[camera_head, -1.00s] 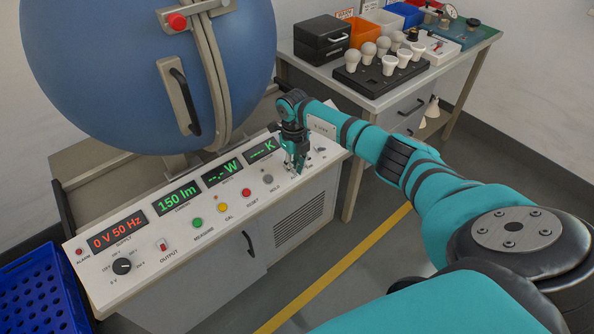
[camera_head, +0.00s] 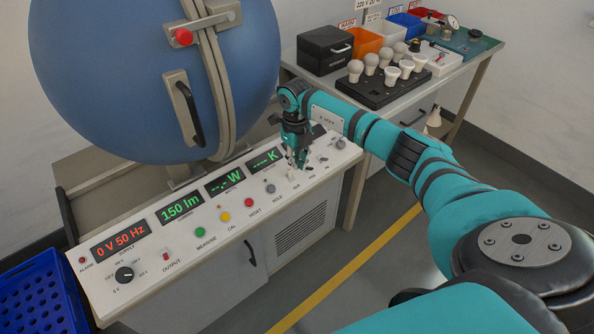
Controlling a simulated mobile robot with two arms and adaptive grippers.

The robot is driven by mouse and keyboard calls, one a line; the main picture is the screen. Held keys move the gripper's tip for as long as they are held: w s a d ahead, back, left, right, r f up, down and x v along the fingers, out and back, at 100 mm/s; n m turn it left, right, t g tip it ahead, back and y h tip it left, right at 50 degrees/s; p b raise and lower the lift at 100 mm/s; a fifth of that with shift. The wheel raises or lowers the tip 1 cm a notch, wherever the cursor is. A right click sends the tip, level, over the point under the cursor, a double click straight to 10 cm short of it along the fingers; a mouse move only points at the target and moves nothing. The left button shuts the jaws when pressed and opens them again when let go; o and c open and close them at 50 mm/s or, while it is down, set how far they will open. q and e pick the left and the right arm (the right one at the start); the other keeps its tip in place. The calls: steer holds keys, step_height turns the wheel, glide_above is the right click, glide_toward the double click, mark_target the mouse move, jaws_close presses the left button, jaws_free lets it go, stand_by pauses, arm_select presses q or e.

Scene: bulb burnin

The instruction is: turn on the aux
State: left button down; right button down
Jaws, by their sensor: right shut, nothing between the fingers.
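The white control panel (camera_head: 182,247) slopes across the front of the bench. My right gripper (camera_head: 297,166) is shut and empty, pointing down over the panel's right end. A small switch (camera_head: 292,176) above the label that seems to read AUX sits just below its fingertips. I cannot tell whether the fingertips touch the switch or which way its lever points. More small switches (camera_head: 311,168) lie right of the gripper, partly hidden by it. My left gripper is out of view.
The large blue sphere (camera_head: 110,80) stands behind the panel. A grey HOLD button (camera_head: 270,188) and a red RESET button (camera_head: 248,202) lie left of the gripper. A bulb tray (camera_head: 375,92) is on the back table. A blue crate (camera_head: 45,290) stands at lower left.

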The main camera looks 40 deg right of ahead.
step_height(320, 180, up, 7)
stand_by(0.3)
stand_by(0.5)
